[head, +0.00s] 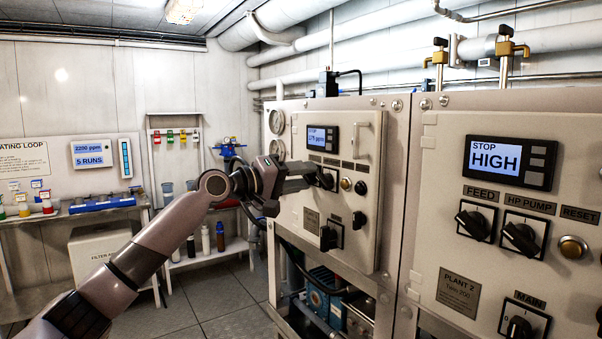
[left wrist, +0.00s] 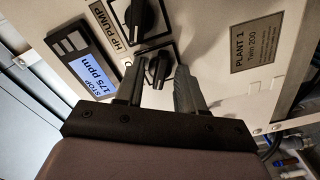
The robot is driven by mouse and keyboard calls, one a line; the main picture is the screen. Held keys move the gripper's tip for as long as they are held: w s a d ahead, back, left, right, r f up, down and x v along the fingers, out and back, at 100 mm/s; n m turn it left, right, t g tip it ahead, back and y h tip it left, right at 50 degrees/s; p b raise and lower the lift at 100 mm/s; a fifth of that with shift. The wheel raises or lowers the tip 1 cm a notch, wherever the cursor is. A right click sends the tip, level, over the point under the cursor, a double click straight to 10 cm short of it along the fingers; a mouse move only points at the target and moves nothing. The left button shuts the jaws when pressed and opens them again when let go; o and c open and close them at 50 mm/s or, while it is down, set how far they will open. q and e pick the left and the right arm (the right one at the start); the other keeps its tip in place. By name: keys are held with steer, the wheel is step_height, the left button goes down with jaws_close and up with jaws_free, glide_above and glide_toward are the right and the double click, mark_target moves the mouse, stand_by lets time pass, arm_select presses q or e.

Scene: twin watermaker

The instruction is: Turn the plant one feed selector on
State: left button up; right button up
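The plant one panel (head: 312,222) stands in the middle of the head view, its display (left wrist: 85,86) reading STOP and 175 ppm. In the left wrist view, the black feed selector (left wrist: 158,69) sits beside the HP PUMP selector (left wrist: 142,18); its own label is hidden, probably by a finger. My left gripper (left wrist: 160,78) is open, with one finger on each side of the feed selector. A small gap shows beside the knob; contact cannot be told. In the head view my left gripper (head: 312,174) reaches the panel and hides the feed selector. My right gripper is not in view.
The plant two panel (head: 450,249) stands close on the right, its display (head: 507,161) reading STOP and HIGH. Other knobs on plant one (head: 358,219) lie right of and below my gripper. A bench (head: 98,207) and shelf stand at the left; the floor (head: 228,300) between is clear.

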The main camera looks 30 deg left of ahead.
arm_select(q)
jaws_close()
steer(key=shift+m, duration=0.5)
steer(key=m, duration=0.5)
steer(key=shift+m+b, duration=0.3)
steer(key=shift+b, duration=0.05)
steer(key=m, duration=0.5)
steer(key=shift+b, duration=0.4)
steer(key=shift+m, duration=0.3)
